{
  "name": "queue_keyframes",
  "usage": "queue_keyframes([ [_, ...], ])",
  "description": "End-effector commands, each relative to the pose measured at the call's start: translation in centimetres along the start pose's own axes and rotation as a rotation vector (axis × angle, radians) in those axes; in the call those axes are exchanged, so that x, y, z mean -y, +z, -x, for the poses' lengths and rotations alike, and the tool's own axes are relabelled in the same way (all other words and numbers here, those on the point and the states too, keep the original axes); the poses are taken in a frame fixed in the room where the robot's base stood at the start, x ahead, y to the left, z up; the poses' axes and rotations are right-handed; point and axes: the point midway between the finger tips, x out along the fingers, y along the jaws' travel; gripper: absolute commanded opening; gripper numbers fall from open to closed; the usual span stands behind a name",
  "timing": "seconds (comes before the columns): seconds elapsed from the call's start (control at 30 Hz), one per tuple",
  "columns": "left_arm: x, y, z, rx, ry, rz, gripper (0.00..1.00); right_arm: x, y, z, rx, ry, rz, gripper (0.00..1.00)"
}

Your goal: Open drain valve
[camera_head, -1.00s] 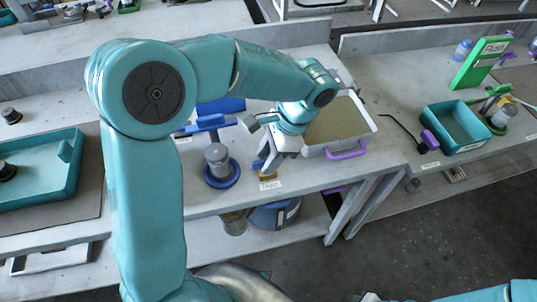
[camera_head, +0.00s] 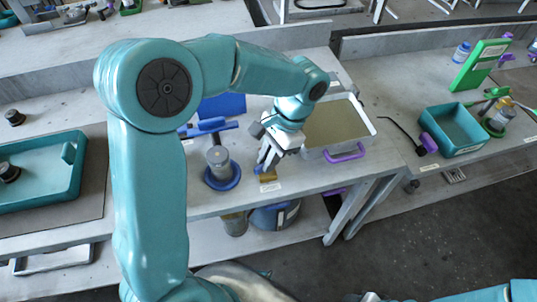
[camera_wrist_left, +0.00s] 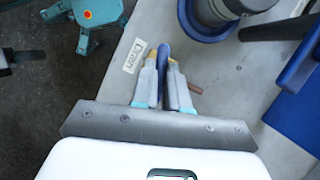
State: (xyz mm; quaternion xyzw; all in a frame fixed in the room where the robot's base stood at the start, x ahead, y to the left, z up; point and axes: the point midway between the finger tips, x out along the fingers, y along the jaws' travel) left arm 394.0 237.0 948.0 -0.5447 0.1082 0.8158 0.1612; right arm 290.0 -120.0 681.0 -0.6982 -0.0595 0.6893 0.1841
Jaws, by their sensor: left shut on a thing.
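The drain valve is a small brass fitting (camera_head: 267,176) with a blue lever handle (camera_wrist_left: 163,54), at the front edge of the bench. A "Drain" label (camera_wrist_left: 134,56) lies beside it and also shows in the head view (camera_head: 270,188). My left gripper (camera_wrist_left: 163,68) is shut on the blue handle, with one finger on each side. In the head view my left gripper (camera_head: 266,165) points down at the valve and covers most of the handle. How far the handle is turned is hard to tell. My right gripper is out of view.
A grey cylinder on a blue round base (camera_head: 221,176) stands just left of the valve. A tray with a purple handle (camera_head: 345,153) is close on the right. A blue container (camera_head: 274,216) sits on the shelf below. A teal bin (camera_head: 462,145) is farther right.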

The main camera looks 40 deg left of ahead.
Motion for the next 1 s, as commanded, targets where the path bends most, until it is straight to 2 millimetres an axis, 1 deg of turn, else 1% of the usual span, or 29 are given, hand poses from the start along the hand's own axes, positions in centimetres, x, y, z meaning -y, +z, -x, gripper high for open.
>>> queue_keyframes([
  [0.1, 0.1, 0.0, 0.2, -0.003, 0.044, 0.104, 0.0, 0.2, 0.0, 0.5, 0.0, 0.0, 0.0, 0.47],
  [0.4, 0.3, 0.0, 0.1, -0.005, 0.153, 0.369, 0.0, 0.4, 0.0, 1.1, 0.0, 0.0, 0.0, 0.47],
  [0.8, 0.6, 0.1, 0.1, -0.006, 0.294, 0.711, 0.0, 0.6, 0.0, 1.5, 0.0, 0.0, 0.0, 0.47],
  [1.0, 0.6, 0.2, 0.0, -0.007, 0.351, 0.848, 0.0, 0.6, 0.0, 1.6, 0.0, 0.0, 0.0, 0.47],
])
